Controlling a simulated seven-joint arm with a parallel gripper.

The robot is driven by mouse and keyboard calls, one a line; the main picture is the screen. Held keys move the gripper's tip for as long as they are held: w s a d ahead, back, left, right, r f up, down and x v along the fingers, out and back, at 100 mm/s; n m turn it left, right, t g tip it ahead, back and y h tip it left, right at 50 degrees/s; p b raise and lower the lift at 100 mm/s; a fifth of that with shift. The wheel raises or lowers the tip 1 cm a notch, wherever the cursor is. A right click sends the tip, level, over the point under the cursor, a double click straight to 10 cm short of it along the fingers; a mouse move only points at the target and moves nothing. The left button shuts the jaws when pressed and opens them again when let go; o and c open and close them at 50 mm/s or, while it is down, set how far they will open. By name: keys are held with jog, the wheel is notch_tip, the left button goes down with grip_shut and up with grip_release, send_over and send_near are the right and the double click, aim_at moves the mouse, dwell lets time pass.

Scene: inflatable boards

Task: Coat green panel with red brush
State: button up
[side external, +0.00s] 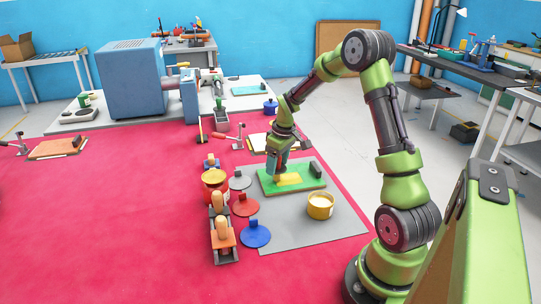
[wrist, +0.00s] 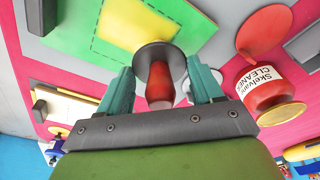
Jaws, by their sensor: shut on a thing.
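The green panel (side external: 311,177) lies flat on a grey mat (side external: 345,220), with a yellow coated patch (side external: 288,179) in its middle. Both also show in the wrist view, the green panel (wrist: 75,38) around the yellow patch (wrist: 137,27). My gripper (side external: 276,168) is over the left part of the panel. In the wrist view, my gripper (wrist: 160,86) is shut on the red handle of the red brush (wrist: 159,80), with a grey round disc at its far end. The disc hides the bristles, so I cannot tell whether they touch the panel.
A yellow pot (side external: 320,207) stands in front of the panel. A cleaner jar (wrist: 265,88) shows in the wrist view.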

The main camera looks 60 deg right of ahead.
jog(key=shift+w+a, duration=0.5)
jog(key=shift+w, duration=0.1)
jog(key=shift+w+d, duration=0.25)
jog(key=shift+d, duration=0.45)
jog(key=shift+s+d, duration=3.2)
jog(key=shift+s, duration=0.1)
jog(key=shift+w+d, duration=0.4)
jog(key=shift+d, duration=0.1)
jog(key=shift+w+a, duration=3.45)
jog(key=shift+w, duration=0.05)
notch_tip(320, 180, up, 8)
jog(key=shift+r, duration=0.15)
